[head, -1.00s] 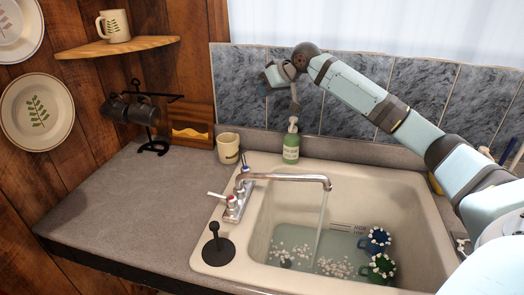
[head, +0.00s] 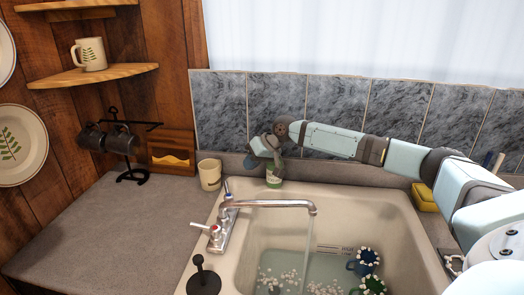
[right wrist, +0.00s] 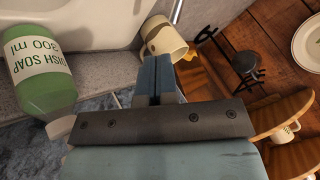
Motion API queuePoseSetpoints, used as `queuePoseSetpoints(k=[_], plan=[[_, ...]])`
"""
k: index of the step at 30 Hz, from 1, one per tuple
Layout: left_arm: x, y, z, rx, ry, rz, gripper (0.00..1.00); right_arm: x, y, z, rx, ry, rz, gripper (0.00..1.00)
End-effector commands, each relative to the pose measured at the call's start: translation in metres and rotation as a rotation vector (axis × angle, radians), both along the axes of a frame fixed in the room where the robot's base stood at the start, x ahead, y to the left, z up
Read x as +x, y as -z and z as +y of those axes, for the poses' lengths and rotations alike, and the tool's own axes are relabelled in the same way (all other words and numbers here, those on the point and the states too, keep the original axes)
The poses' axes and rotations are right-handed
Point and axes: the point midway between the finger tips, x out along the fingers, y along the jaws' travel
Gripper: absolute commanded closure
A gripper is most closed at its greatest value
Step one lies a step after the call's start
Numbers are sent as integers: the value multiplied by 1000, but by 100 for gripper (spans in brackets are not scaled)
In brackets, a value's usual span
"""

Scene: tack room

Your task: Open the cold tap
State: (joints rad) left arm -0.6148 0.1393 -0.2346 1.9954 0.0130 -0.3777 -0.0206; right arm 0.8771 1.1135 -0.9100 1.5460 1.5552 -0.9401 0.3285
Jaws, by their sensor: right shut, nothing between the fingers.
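The faucet (head: 268,203) stands at the sink's left rim, with its spout reaching right over the basin. A blue-marked handle (head: 227,191), the cold tap, is on its far side. A red-marked handle (head: 213,230) is on its near side. A thin stream of water falls from the spout. My right gripper (head: 250,163) is behind the sink, above and beyond the blue-marked handle and apart from it. In the right wrist view its fingers (right wrist: 154,80) are shut and empty. My left gripper is not in view.
A green dish soap bottle (head: 273,178) stands right by my right gripper, partly hidden by it. A cream mug (head: 209,174) stands left of it. The sink (head: 400,225) holds water and mugs.

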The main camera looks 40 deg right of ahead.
Motion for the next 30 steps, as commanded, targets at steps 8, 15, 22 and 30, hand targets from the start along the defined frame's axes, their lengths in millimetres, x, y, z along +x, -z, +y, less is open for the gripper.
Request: queuePoseSetpoints(k=[8,15,22,30], plan=[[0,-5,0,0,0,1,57,29,43,24,1,0,0,100],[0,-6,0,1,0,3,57,42,63,33,0,1,-2,100],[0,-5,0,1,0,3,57,44,67,35,0,0,-1,100],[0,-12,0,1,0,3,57,46,65,39,0,-1,-1,100]])
